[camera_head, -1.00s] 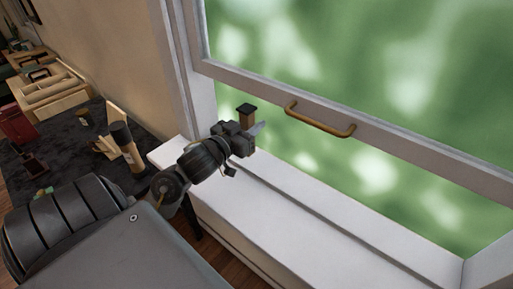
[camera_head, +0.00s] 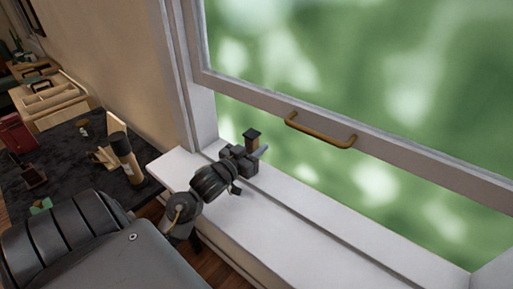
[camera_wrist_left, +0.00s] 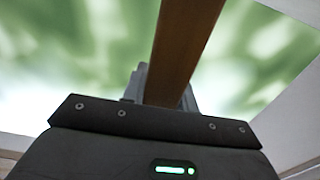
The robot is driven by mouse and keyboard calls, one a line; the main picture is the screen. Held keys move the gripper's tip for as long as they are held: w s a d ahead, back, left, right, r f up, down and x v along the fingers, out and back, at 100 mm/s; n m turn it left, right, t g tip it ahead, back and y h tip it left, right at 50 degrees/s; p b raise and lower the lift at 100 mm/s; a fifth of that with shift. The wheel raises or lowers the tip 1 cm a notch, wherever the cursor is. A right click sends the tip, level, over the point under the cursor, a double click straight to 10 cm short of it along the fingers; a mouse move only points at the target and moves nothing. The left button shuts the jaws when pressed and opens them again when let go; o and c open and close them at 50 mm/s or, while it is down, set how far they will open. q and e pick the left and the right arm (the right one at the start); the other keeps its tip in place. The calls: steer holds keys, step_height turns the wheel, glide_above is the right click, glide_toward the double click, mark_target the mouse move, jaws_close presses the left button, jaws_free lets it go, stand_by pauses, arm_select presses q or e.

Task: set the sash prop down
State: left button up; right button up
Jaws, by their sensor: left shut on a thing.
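The sash prop (camera_head: 251,143) is a brown wooden bar with a dark cap. My left gripper (camera_head: 247,157) is shut on it above the back of the white sill (camera_head: 285,230), near the left window jamb. The prop's capped top stands roughly upright, below the raised sash (camera_head: 400,147) and left of its brass handle (camera_head: 320,133). The gripper hides its lower part, so I cannot tell whether it touches the sill. In the left wrist view the prop (camera_wrist_left: 186,45) is a brown bar running up from between the fingers. My right gripper is out of view.
The sill is clear to the right of my left gripper. The window jamb (camera_head: 185,85) rises close on its left. A dark rug (camera_head: 75,160) with a dark cylinder (camera_head: 126,155) on it and wooden furniture (camera_head: 52,103) lie at the far left.

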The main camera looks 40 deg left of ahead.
arm_select(q)
steer(key=shift+f, duration=0.1)
steer(key=o, duration=1)
steer(key=shift+o, duration=0.2)
steer(key=shift+s, duration=0.15)
steer(key=s, duration=1.1)
steer(key=shift+s+d, duration=0.15)
steer(key=shift+s, duration=0.2)
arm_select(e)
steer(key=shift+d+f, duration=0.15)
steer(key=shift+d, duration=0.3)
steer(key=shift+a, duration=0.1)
